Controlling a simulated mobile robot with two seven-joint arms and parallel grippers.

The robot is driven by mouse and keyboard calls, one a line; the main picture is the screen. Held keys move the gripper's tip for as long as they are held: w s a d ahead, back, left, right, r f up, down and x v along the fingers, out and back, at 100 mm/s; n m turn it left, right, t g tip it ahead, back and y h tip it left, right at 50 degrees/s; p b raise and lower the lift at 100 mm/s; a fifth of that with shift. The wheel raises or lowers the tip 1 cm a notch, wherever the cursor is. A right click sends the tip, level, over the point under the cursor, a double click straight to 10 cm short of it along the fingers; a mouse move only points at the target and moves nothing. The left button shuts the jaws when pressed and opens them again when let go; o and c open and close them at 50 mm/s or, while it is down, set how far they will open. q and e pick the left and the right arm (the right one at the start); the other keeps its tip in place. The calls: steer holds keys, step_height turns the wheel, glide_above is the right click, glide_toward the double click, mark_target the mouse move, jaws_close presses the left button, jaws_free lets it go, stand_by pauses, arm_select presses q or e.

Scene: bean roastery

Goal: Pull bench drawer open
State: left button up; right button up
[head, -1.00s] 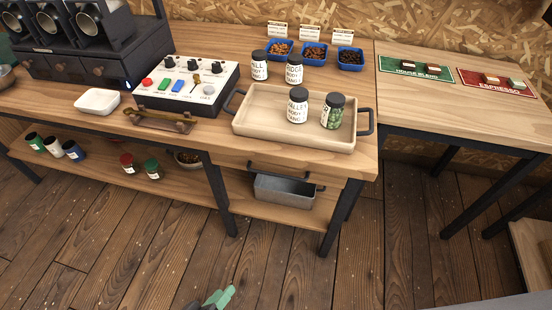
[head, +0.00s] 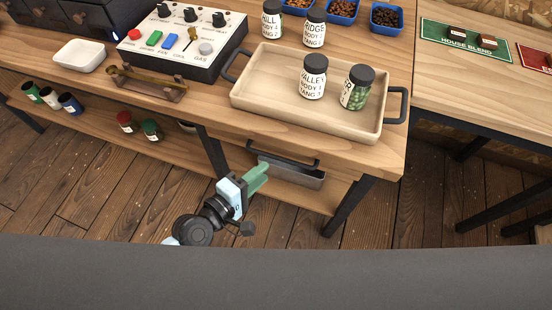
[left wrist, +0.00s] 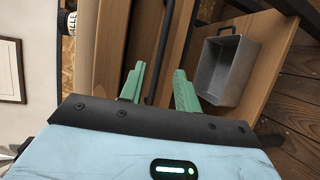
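The bench drawer sits under the front edge of the wooden bench top (head: 200,112), below the tray. Its long black bar handle (head: 284,154) shows in the head view, and the drawer looks shut. My left gripper (head: 258,178) has green fingers and is just in front of and below the handle's left half. In the left wrist view the fingers (left wrist: 158,82) are spread apart, and a dark bar (left wrist: 157,75), seemingly the handle, runs through the gap between them. I cannot tell whether they touch it. My right gripper is not in view.
A grey metal bin (left wrist: 222,72) stands on the lower shelf near the gripper. A wooden tray (head: 250,98) with two jars rests on the bench above. A dark bench leg (head: 348,208) stands to the right. Floor is open in front.

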arm_select(q)
steer(key=x, duration=0.6)
steer(key=shift+w, duration=0.1)
jaws_close()
